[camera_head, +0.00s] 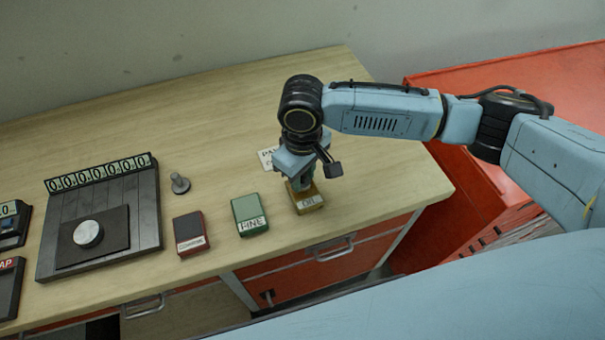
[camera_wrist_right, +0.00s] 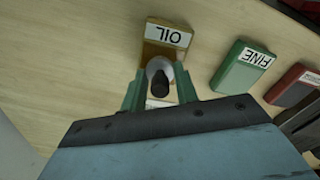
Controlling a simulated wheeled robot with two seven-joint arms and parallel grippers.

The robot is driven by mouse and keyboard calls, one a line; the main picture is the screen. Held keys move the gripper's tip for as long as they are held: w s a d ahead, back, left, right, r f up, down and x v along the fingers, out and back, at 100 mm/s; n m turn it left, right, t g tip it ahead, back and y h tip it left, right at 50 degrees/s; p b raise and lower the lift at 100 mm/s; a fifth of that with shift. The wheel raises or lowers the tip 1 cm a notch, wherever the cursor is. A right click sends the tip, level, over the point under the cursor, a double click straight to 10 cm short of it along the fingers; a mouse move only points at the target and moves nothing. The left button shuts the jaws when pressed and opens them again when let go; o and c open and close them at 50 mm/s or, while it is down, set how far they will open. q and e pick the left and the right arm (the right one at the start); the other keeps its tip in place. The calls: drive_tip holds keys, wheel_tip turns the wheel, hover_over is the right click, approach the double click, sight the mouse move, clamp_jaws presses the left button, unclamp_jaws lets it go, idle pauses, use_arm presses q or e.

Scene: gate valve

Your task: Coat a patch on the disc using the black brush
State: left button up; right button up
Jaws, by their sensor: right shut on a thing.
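The pale disc (camera_head: 88,233) lies on a dark square plate on the left part of the bench. My right gripper (camera_head: 301,180) points down over the yellow-brown OIL block (camera_head: 309,203) near the front right of the bench. In the right wrist view its green fingers (camera_wrist_right: 160,88) are shut on a small black-topped piece (camera_wrist_right: 160,84), apparently the black brush. The piece is over or against the OIL block (camera_wrist_right: 166,40); I cannot tell whether they touch. Its lower end is hidden. My left gripper is not in view.
A green FINE block (camera_head: 249,214) and a dark red block (camera_head: 191,233) stand left of the OIL block. A small grey knobbed piece (camera_head: 180,183) stands behind them. A counter strip (camera_head: 98,173) edges the dark board (camera_head: 142,208). The bench's back is clear.

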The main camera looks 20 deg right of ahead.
drive_tip(key=shift+f, duration=0.5)
idle(1.0)
drive_tip(key=shift+s+f+p, duration=0.15)
drive_tip(key=shift+p, duration=0.4)
idle(2.2)
wheel_tip(320, 180, up, 5)
drive_tip(key=p, duration=0.6)
drive_tip(key=shift+r+p, duration=1.2)
drive_tip(key=shift+f, duration=0.1)
